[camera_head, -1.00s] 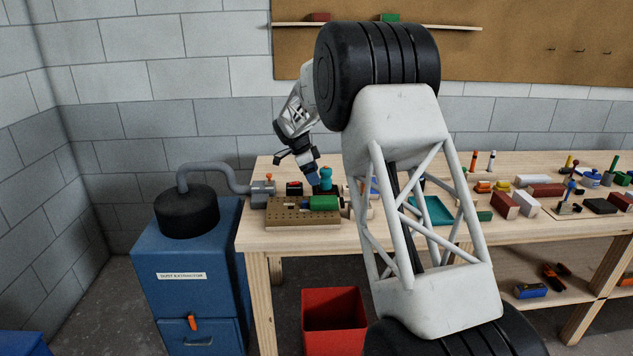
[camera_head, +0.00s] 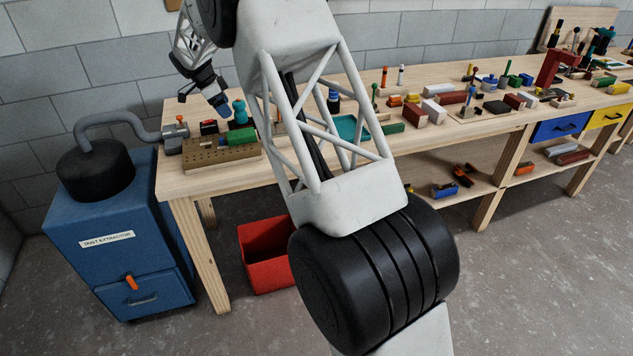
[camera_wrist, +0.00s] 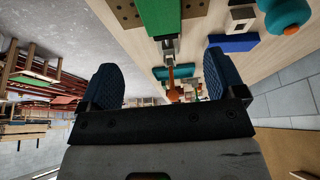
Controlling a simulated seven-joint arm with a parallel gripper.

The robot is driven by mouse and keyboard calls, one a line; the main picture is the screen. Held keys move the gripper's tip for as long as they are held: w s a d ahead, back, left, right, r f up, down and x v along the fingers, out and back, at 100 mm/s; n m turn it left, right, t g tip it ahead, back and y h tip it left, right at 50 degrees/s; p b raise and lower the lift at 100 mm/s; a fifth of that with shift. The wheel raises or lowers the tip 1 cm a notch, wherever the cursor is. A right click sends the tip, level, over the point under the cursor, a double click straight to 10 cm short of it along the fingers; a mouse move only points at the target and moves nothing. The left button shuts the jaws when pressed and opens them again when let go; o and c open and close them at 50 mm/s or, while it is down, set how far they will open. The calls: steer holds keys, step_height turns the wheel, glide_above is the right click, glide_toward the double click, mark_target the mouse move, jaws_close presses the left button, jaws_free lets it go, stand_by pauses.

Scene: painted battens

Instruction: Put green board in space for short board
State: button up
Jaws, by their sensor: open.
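My gripper (camera_head: 205,104) is above the left end of the workbench, near a teal bottle-like object. In the wrist view its two blue fingers (camera_wrist: 164,78) are wide apart with nothing held between them. A green board-like piece (camera_wrist: 36,78) lies on a wooden stand far off at the left of the wrist view. I cannot tell if it is the task's green board. I cannot make out the space for the short board in either view.
The bench's left end holds a drilled block (camera_head: 205,156), a green tool (camera_head: 240,137) and the teal object (camera_head: 240,111). A dust extractor (camera_head: 120,245) and red bin (camera_head: 268,252) stand by it. Many small things crowd the bench further right. The floor at right is clear.

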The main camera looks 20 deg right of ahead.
steer(key=s+d+r+n+y, duration=0.1)
steer(key=s+d+r+n, duration=0.3)
steer(key=s, duration=0.7)
steer(key=s+d+r+n+t, duration=0.1)
steer(key=s+d+r+n, duration=0.15)
steer(key=s+r, duration=0.55)
steer(key=s+d+r+n+y, duration=0.15)
steer(key=s+d+r, duration=0.25)
steer(key=s, duration=0.9)
steer(key=s+d+f+n, duration=0.1)
steer(key=s+f+n, duration=0.1)
steer(key=s, duration=0.9)
steer(key=s+d+f+n+t+y, duration=0.1)
steer(key=s+n, duration=0.3)
steer(key=s, duration=0.8)
steer(key=s+d+f+n+y, duration=0.1)
steer(key=s+f+n, duration=0.2)
steer(key=s, duration=0.9)
steer(key=shift+s+d+f+n+t, duration=0.15)
steer(key=shift+f+n+t, duration=0.2)
steer(key=shift+f, duration=0.25)
